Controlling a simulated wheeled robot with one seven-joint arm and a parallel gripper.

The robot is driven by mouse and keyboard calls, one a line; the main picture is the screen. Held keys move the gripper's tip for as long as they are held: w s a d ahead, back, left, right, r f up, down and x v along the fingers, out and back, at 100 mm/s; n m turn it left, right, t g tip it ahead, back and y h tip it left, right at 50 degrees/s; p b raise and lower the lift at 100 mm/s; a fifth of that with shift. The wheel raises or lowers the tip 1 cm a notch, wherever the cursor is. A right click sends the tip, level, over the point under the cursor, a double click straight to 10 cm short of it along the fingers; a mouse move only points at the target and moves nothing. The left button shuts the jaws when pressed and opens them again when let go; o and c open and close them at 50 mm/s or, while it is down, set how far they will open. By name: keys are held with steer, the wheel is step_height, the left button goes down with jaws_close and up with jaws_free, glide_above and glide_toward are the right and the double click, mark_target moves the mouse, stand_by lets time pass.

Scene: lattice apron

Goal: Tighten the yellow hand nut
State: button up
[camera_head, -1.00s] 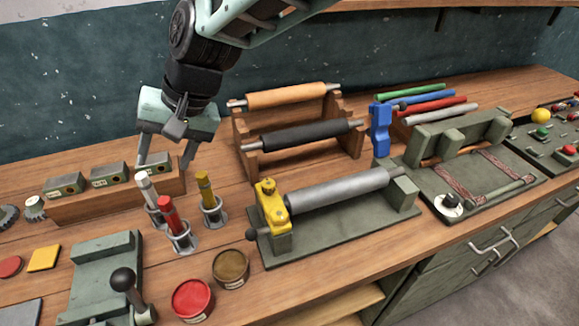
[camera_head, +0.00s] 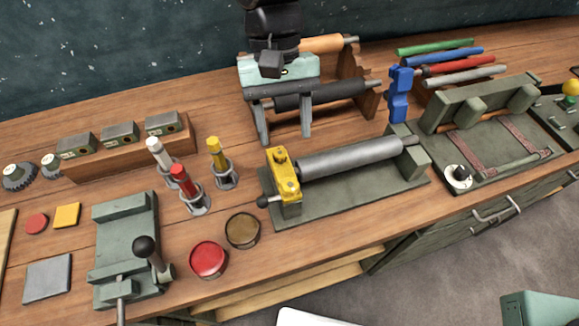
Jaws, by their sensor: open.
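The yellow hand nut (camera_head: 281,155) is a small knob on top of the yellow bracket (camera_head: 285,178) at the left end of the grey roller (camera_head: 350,157). The bracket and roller sit on a dark green base plate (camera_head: 345,198). My gripper (camera_head: 284,138) points down with its two fingers apart and nothing between them. In the picture its fingertips are just above the nut, apart from it as far as I can tell. The exact height and depth gap is unclear.
A wooden rack with a black roller (camera_head: 340,92) stands behind my gripper. Red (camera_head: 184,182), white and yellow-handled tools stand in holders to the left. A blue bracket (camera_head: 399,95) is to the right. Red (camera_head: 208,259) and brown tins (camera_head: 242,231) lie in front.

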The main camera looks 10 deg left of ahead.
mark_target(290, 183)
steer(key=p+x, duration=0.2)
steer(key=x, duration=0.8)
steer(key=shift+f+p, duration=0.1)
steer(key=shift+p, duration=0.2)
